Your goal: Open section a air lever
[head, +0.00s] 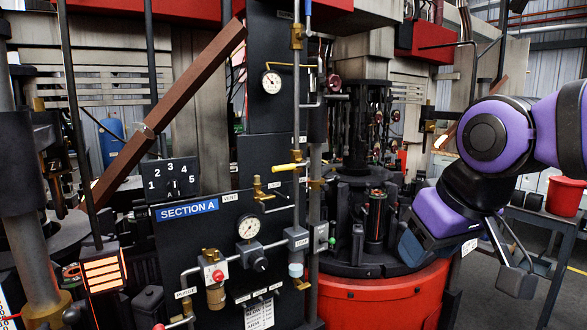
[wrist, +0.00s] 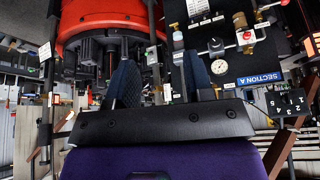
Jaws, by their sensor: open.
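The dark Section A panel (head: 225,250) stands in the middle of the head view, with a blue "SECTION A" label (head: 187,209). A lever with a yellow handle (head: 284,167) sticks out nearly level to the left from a vertical pipe on the panel's right side. I cannot read a label that names it the air lever. My gripper (wrist: 160,75) is open and empty, its two dark fingers apart in the wrist view. In the head view it is right of the panel, clear of the lever. The panel also shows in the wrist view (wrist: 235,75), turned over.
A gauge (head: 249,226), a red knob (head: 217,275) and pipes crowd the panel. A numbered dial (head: 174,181) sits upper left of it. A rusty bar (head: 170,95) slants across the left. A red round machine base (head: 375,298) stands between panel and arm. A red bucket (head: 565,196) is far right.

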